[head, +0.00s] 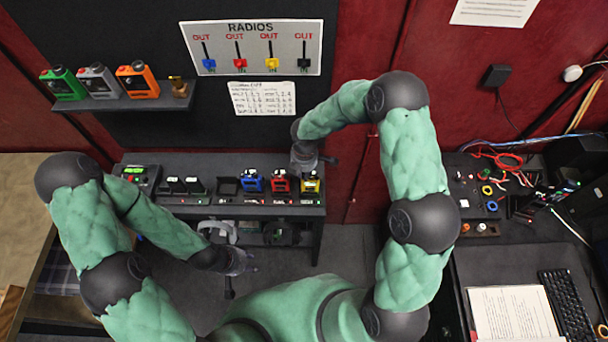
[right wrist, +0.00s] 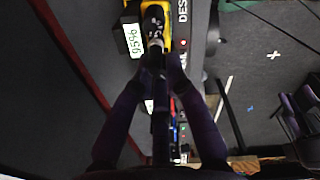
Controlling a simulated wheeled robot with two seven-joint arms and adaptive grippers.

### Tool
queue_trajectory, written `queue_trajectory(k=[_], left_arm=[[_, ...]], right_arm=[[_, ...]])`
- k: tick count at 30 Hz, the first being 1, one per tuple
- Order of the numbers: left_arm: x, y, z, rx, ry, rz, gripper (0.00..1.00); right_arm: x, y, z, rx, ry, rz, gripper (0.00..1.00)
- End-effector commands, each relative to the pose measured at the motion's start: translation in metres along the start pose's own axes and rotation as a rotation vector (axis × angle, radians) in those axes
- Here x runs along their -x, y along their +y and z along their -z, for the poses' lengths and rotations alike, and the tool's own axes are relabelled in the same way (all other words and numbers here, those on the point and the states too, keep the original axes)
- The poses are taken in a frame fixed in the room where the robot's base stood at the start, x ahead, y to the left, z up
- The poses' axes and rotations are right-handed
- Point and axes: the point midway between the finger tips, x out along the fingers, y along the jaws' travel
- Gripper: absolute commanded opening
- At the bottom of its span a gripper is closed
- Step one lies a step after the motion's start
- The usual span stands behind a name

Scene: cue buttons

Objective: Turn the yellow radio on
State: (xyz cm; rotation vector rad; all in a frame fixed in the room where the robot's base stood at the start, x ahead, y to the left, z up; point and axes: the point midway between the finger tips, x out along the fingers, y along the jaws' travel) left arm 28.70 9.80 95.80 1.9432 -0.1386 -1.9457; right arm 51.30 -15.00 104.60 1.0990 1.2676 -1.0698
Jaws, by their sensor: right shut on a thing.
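The yellow radio (head: 311,185) stands upright at the right end of the row of radios on the dark shelf desk. In the right wrist view its yellow body (right wrist: 183,22) is at the top, with a dark top part. My right gripper (right wrist: 157,62) has its fingers closed together at the top of the radio, on a small knob-like part. In the head view my right gripper (head: 312,166) is just above the radio and partly covers it. My left gripper (head: 241,279) is low in front of the desk, its fingers apart and empty.
Blue (head: 252,181) and red (head: 280,182) radios stand left of the yellow one. A wall board (head: 253,47) labelled RADIOS hangs above. More radios sit on a wall shelf (head: 130,103). A cluttered desk (head: 500,260) is at the right.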

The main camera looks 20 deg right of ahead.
Motion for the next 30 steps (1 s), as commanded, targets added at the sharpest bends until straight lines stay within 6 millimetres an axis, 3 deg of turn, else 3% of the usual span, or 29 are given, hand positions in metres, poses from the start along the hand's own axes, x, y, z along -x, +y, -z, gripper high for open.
queue_trajectory(k=[4,15,16,18,30], left_arm=[[-0.0120,-0.0043,0.0003,0.000,0.000,0.000,0.40],[-0.0117,-0.0042,0.0005,0.000,0.000,0.000,0.40],[-0.0117,-0.0042,0.0005,0.000,0.000,0.000,0.40],[-0.0117,-0.0042,0.0005,0.000,0.000,0.000,0.40],[-0.0118,-0.0042,0.0006,0.000,0.000,0.000,0.40]], right_arm=[[-0.0017,0.0008,-0.0005,-0.087,-0.002,-0.002,0.00],[0.0008,0.0007,-0.0004,-0.113,-0.003,-0.002,0.00],[0.0008,0.0007,-0.0004,-0.113,-0.003,-0.002,0.23],[0.0008,0.0007,-0.0004,-0.112,-0.003,-0.001,0.39],[0.0046,0.0008,-0.0003,-0.112,-0.003,-0.002,0.39]])
